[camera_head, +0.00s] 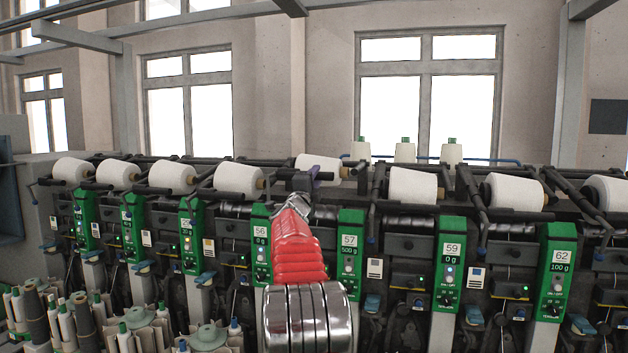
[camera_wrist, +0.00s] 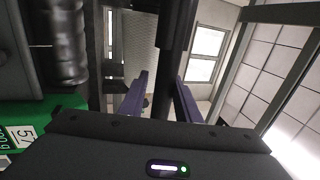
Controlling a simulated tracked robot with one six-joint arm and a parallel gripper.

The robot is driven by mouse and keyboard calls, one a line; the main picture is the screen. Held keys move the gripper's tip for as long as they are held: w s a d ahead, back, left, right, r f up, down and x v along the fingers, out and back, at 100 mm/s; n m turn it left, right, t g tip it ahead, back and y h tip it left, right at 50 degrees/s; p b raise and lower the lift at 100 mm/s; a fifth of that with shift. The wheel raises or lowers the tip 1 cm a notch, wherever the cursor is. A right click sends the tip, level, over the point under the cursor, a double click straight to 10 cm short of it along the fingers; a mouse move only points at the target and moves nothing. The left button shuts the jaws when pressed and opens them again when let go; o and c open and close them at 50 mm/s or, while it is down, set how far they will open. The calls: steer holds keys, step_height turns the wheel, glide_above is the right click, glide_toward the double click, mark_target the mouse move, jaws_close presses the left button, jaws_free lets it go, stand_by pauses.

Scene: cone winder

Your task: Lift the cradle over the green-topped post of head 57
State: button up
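The green-topped post of head 57 (camera_head: 350,250), marked 500 g, stands right of my red-sleeved arm in the head view. Its green label plate shows at the left edge of the wrist view (camera_wrist: 22,140). A white yarn cone (camera_head: 318,163) lies behind my gripper, above and left of the post. My gripper (camera_head: 312,176) is up at the cradle's height, partly hidden by my arm. In the wrist view its two purple fingers (camera_wrist: 162,98) stand apart on either side of a dark bar, apparently the cradle (camera_wrist: 178,30). Whether they touch it is unclear.
Neighbouring green posts 56 (camera_head: 261,245) and 59 (camera_head: 450,265) flank this head, with white cones along the row. Three upright cones (camera_head: 405,152) stand behind. Bobbins and cones (camera_head: 70,325) fill the lower left.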

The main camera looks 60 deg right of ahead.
steer(key=shift+o, duration=0.9)
steer(key=shift+a, duration=0.15)
steer(key=shift+a+f, duration=0.1)
steer(key=shift+a, duration=0.05)
steer(key=v, duration=1.3)
steer(key=shift+f, duration=0.15)
stand_by(0.8)
